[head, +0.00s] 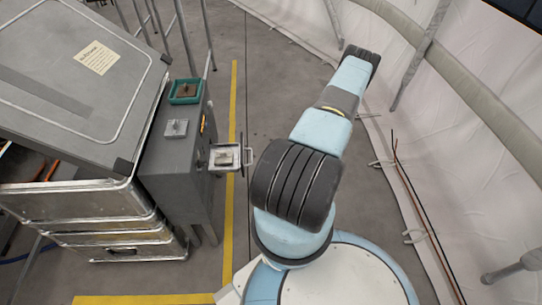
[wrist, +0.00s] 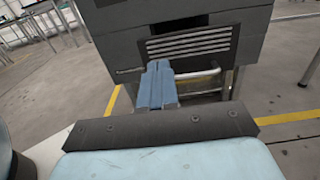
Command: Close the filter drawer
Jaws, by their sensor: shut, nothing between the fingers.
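The filter drawer (head: 216,166) stands pulled out from the right side of a grey cabinet (head: 165,165) in the head view. It is a small pale tray with something grey inside, and a light loop handle (head: 249,157) at its outer end. In the wrist view, a metal bar handle (wrist: 212,80) shows below the slatted grey face of the cabinet (wrist: 222,20). My gripper (wrist: 158,68) is shut and empty, its blue fingers in front of the bar. They hide part of it, and I cannot tell whether they touch. My gripper cannot be made out in the head view.
A green tray (head: 186,99) and a small grey plate (head: 175,134) lie on the cabinet top. Metal cases (head: 75,205) stand at the left. A yellow floor line (head: 234,90) runs past the drawer.

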